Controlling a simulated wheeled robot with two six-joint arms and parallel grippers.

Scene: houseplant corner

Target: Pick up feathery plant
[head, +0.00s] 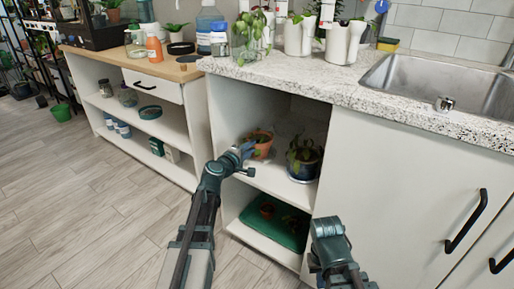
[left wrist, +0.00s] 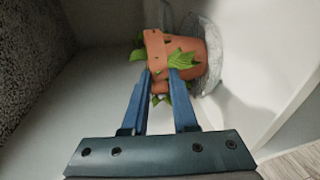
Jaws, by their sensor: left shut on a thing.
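A small terracotta pot (head: 263,146) with a green-leaved plant stands on the upper shelf of the open cabinet; it also shows in the left wrist view (left wrist: 198,52). Its leaves look fairly broad, and I cannot tell whether this is the feathery plant. My left gripper (head: 249,158) reaches in from the front left, at the near side of this pot. In the left wrist view its blue fingers (left wrist: 160,75) are shut on the potted plant near the rim and leaves. My right gripper (head: 328,230) is low in front of the cabinet; its fingers cannot be made out.
A dark blue pot (head: 303,165) with a leafy plant stands right of the terracotta pot. A green tray (head: 262,230) with small pots is on the shelf below. The cabinet's side walls, upper edge and closed right door (head: 400,190) bound the opening.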

